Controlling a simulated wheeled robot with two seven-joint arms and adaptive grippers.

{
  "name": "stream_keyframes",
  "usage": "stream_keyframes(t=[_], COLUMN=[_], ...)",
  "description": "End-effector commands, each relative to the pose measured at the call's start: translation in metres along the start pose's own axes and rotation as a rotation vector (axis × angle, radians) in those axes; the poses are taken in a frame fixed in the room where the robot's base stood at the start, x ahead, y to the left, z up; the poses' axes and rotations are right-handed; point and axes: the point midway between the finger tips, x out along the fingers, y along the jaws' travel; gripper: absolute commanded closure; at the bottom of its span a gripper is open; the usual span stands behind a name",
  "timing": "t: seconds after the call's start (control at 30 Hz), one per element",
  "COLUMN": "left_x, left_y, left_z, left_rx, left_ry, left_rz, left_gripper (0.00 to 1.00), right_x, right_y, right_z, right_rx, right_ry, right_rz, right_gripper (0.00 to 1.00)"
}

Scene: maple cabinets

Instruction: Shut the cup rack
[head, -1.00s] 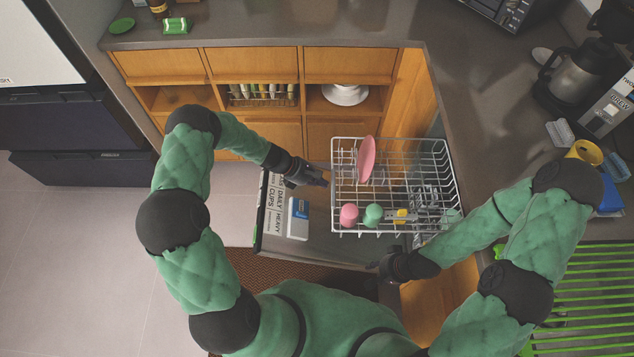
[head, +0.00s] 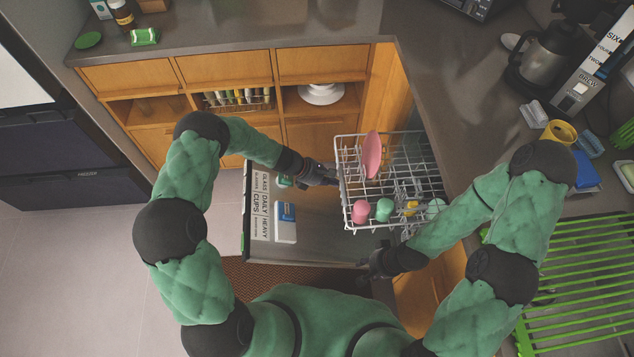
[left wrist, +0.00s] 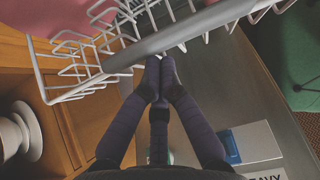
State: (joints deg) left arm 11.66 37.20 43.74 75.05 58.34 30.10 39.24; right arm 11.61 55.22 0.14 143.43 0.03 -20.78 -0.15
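The cup rack (head: 340,190) is a white wire rack standing out over the lowered dishwasher door (head: 325,246). It holds a pink plate (head: 371,155), a pink cup (head: 361,212), a green cup (head: 384,210) and other small dishes. My left gripper (head: 335,180) is at the rack's left outer edge. In the left wrist view, its fingers (left wrist: 157,75) come together at the rack's rail (left wrist: 180,38), with nothing seen between them; I cannot tell whether they touch the rail. My right gripper (head: 372,265) is by the door's right side, below the rack; its fingers are too dark to read.
A wooden cabinet with open shelves stands behind, with a white cake stand (head: 321,94). The counter (head: 450,110) runs along the right, with a coffee maker (head: 550,55) and a green drying rack (head: 580,285). A detergent box (head: 286,222) is on the door.

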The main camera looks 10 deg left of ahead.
Motion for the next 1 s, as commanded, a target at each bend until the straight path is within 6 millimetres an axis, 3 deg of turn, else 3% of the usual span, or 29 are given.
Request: stream_keyframes(t=[1.0], left_x=[0.139], left_y=[-0.002], left_z=[0.138], left_rx=[0.003], left_ry=[-0.001], left_rz=[-0.003], left_gripper=[1.00], right_x=[0.011], right_y=[0.004], right_z=[0.000], right_rx=[0.000], right_ry=[0.000], right_rz=[0.000], right_gripper=[0.60])
